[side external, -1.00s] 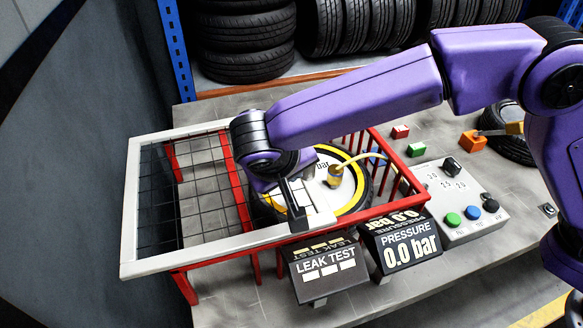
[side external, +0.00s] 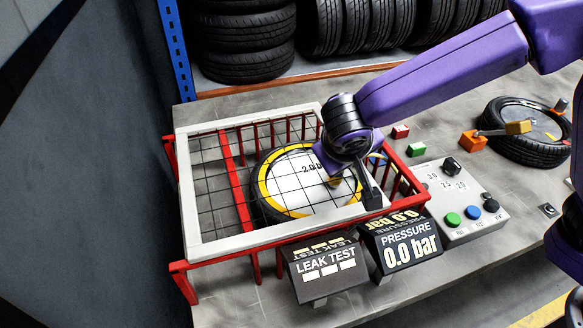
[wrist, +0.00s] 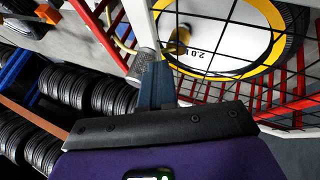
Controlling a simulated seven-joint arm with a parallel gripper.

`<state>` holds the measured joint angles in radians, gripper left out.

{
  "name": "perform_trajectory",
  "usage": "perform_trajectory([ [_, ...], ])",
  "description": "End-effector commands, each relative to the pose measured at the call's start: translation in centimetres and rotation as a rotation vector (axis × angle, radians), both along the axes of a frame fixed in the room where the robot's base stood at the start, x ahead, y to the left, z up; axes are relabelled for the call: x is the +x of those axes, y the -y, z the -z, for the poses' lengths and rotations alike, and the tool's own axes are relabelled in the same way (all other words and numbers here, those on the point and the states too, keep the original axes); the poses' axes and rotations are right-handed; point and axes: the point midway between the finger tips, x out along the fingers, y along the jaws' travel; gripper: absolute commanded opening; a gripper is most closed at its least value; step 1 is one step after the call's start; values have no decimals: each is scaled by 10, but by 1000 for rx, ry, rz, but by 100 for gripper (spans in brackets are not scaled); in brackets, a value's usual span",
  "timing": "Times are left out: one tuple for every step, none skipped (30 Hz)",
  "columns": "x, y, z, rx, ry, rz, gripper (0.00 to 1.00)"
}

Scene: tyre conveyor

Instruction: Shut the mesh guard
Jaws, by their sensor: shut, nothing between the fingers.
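The mesh guard (side external: 214,240) is a white frame with black wire mesh, lying on top of the red cage (side external: 221,257). It covers the cage's left and middle, including most of the tyre (side external: 262,207) with the yellow ring. A strip at the cage's right end is outside the frame. My gripper (side external: 373,200) is shut and empty, pointing down at the guard's front right corner. In the wrist view, my gripper (wrist: 157,78) is beside a grey ribbed post (wrist: 143,62) near the white frame (wrist: 146,20). I cannot tell whether they touch.
Black LEAK TEST (side external: 325,268) and PRESSURE (side external: 404,246) displays stand at the cage's front. A button panel (side external: 462,205) is to the right. Small red (side external: 400,131) and green (side external: 416,149) blocks lie behind it. Another tyre (side external: 525,135) lies at the far right. Racked tyres stand behind.

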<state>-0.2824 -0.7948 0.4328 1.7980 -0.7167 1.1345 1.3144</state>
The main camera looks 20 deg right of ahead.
Motion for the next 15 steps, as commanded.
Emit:
perform_trajectory([
  [1,13,-1,0,1,4,0],
  [0,20,0,-2,1,3,0],
  [0,29,-1,0,1,4,0],
  [0,35,0,0,0,4,0],
  [0,41,-1,0,1,4,0],
  [0,49,0,-1,0,3,0],
  [0,54,-1,0,2,3,0],
  [0,59,-1,0,1,4,0],
  [0,66,0,0,1,4,0],
  [0,70,-1,1,1,3,0],
  [0,74,0,0,1,2,0],
  [0,79,0,0,1,2,0],
  [0,82,0,-1,1,2,0],
  [0,85,0,-1,1,2,0],
  [0,88,0,0,2,2,0],
])
